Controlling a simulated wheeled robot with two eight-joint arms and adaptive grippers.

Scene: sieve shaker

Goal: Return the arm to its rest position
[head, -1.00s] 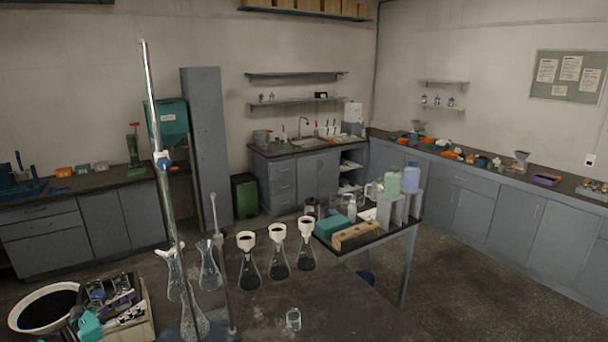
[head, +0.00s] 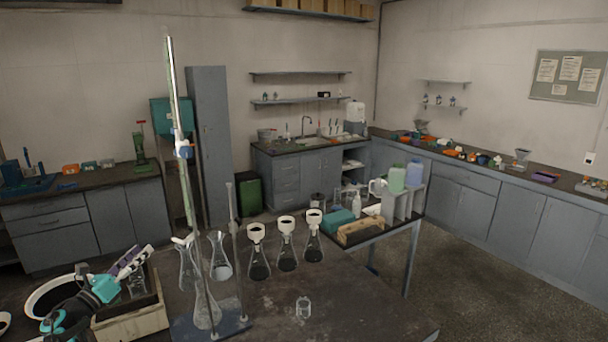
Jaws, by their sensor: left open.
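My left arm comes in at the lower left, with teal, black and white parts. Its left gripper (head: 128,268) is open over the light wooden crate (head: 134,322), and I see nothing held in it. The arm hides part of the crate's inside and of the white bowl (head: 32,300) with dark contents. My right gripper is not in view.
A tall stand with a burette (head: 180,120) and glass flasks (head: 219,262) stand just right of the crate. Several funnel-topped flasks (head: 287,258) and a small beaker (head: 303,308) are further right. The dark table's (head: 350,300) front right is clear.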

